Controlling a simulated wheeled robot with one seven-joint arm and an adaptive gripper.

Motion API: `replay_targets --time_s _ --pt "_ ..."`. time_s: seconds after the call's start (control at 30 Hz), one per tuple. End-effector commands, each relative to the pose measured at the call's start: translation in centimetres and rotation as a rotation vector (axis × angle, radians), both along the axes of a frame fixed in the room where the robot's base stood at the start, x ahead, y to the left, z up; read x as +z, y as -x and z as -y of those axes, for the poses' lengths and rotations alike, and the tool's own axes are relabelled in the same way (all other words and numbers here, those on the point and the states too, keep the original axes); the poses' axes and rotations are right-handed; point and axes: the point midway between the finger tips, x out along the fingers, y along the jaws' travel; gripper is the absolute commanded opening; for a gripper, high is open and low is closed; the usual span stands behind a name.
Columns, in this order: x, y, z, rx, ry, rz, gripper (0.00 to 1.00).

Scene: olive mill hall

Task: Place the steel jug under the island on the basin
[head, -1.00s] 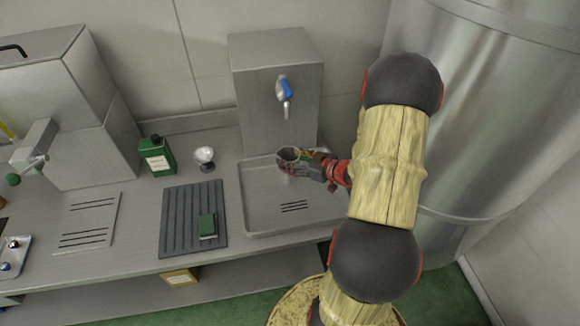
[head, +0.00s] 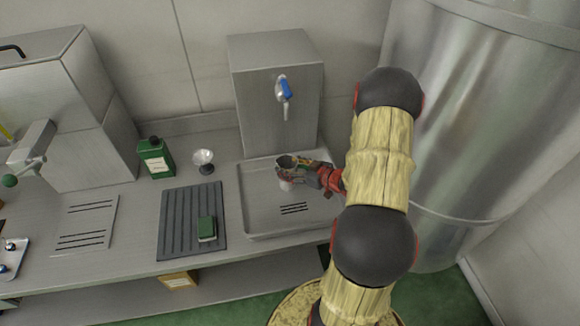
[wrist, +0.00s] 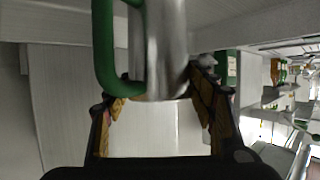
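In the wrist view the jug (wrist: 162,50) shows a shiny body and a green handle (wrist: 103,50). My gripper (wrist: 158,95) has one finger on each side of the jug, tips close against it, and looks shut on it.
A steel tap box (head: 275,75) stands behind the basin. A large steel tank (head: 465,130) stands close on the right.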

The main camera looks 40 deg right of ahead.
Motion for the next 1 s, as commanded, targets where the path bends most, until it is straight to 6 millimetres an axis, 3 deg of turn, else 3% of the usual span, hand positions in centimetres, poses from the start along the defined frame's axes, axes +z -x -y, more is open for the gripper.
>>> replay_targets --time_s 0.3,0.7,1.0 --pt "0.0 0.0 0.0 0.000 0.000 0.000 0.73" --pt "0.5 0.2 0.1 -0.001 0.000 0.000 0.73" --pt "2.5 5.0 0.7 -0.005 0.000 0.000 0.73"
